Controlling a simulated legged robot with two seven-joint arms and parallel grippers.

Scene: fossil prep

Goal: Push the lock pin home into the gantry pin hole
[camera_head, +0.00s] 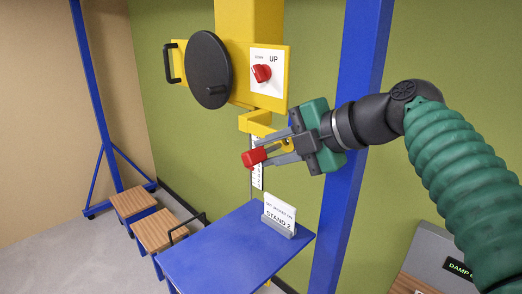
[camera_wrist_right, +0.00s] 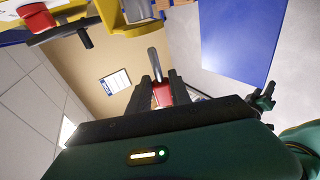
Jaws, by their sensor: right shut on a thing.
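The lock pin has a red grip (camera_head: 254,157) in the head view. In the wrist view its red grip (camera_wrist_right: 162,95) sits between my fingers, and its grey metal shank (camera_wrist_right: 153,63) points away from them. My right gripper (camera_head: 270,151) is shut on the pin, beside and just below a yellow bracket (camera_head: 257,123) on the gantry (camera_head: 248,25). The bracket also shows at the top of the wrist view (camera_wrist_right: 122,20), apart from the shank's tip. I cannot make out the pin hole for certain. My left gripper is not in view.
A black handwheel (camera_head: 209,70) and a red knob (camera_head: 262,73) are on the gantry above the gripper. A blue post (camera_head: 350,130) stands close behind my wrist. Below is a blue table (camera_head: 225,250) with a "STAND 2" sign (camera_head: 279,214). Wooden-topped stools (camera_head: 160,230) stand left.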

